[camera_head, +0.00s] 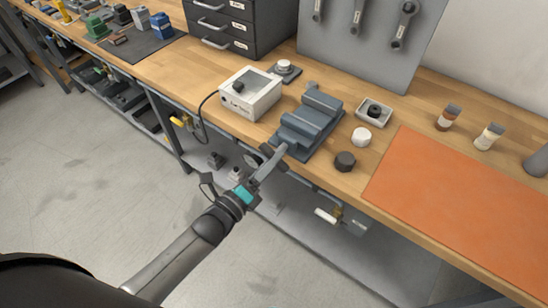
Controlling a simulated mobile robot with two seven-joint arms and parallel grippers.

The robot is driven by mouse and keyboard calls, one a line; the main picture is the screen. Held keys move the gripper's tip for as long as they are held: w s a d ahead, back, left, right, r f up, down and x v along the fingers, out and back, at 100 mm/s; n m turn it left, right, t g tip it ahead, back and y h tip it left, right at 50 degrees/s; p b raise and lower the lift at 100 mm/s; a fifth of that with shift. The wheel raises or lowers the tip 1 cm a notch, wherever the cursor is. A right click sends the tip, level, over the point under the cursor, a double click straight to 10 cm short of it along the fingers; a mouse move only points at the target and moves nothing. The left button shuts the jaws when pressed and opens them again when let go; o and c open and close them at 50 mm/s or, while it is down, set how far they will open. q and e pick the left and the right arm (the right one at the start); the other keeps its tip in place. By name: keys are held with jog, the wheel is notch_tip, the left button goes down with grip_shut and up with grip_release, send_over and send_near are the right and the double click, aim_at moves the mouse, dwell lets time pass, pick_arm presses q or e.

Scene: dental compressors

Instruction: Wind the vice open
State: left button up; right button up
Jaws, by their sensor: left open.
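The blue-grey vice (307,124) sits on the wooden bench near its front edge, with its front end facing my left arm. A light grey bar (270,164) runs from the vice's front end down to my left gripper. I cannot tell whether it is a part of the vice or of the gripper. My left gripper (258,178), with a teal band behind it, is in front of the bench edge, just before the vice. It is open. Its fingertips are hard to make out against the bar. My right gripper is not in view.
A white box with a cable (249,98) stands left of the vice. A small tray (374,112), a white knob (361,136) and a dark knob (345,161) stand to its right. An orange mat (460,205) covers the right bench. Drawers (235,25) stand behind.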

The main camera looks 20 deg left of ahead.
pick_arm(q)
jog(key=shift+x, duration=0.85)
grip_shut()
